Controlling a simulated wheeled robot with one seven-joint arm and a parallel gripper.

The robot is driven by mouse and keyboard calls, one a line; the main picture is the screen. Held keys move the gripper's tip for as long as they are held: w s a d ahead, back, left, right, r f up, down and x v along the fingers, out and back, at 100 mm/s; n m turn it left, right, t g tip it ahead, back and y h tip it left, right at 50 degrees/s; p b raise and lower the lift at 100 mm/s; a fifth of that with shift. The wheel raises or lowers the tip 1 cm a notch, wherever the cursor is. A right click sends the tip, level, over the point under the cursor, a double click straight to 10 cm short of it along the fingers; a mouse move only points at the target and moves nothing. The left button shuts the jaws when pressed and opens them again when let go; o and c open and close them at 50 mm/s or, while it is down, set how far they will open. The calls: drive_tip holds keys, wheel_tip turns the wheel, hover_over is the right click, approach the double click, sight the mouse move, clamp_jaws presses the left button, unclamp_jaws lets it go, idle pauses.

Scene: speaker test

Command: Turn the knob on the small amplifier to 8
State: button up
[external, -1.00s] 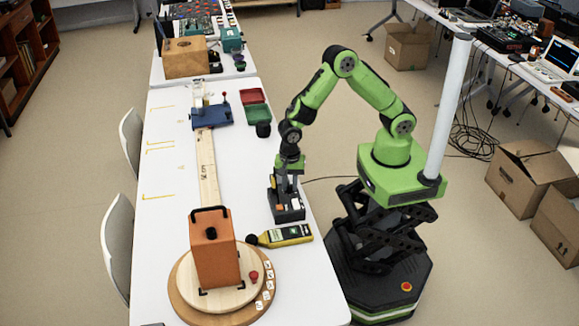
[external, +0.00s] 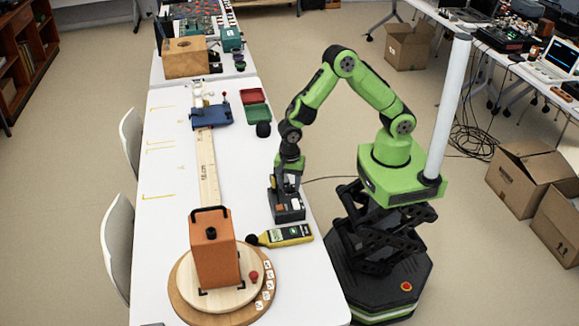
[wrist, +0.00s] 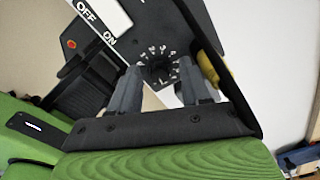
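The small amplifier (external: 290,213) is a dark grey box near the right edge of the white table. In the wrist view its black face carries a round dark knob (wrist: 158,71) ringed by white numbers. The knob's pointer and exact setting are too small to read. My gripper (external: 287,188) is over the amplifier, pointing down. In the wrist view my gripper (wrist: 161,80) has its two grey fingers apart, one on each side of the knob. I cannot tell whether they touch it. A white OFF/ON plate (wrist: 104,14) lies on the amplifier at upper left.
A yellow-green handheld meter (external: 287,235) lies just in front of the amplifier. An orange speaker box (external: 214,255) stands on a round wooden turntable (external: 184,303). A long wooden ruler (external: 207,165) runs to a blue stand (external: 212,117). Red (external: 252,96) and green trays (external: 258,114) lie farther back.

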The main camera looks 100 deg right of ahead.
sight(290, 185)
wheel_tip(290, 185, up, 16)
drive_tip(key=p, duration=0.4)
drive_tip(key=shift+f, duration=0.15)
drive_tip(key=s+d+r+n+t+p, duration=0.1)
drive_tip(key=s+d+r+n+t, duration=0.25)
drive_tip(key=s+r+n, duration=0.85)
drive_tip(key=s+d+r+n+t+p, duration=0.1)
drive_tip(key=s+n+t, duration=0.1)
drive_tip(key=s+n, duration=0.8)
drive_tip(key=shift+s+d+r+n, duration=0.25)
drive_tip(key=shift+s+r+n, duration=0.15)
drive_tip(key=shift+s, duration=0.1)
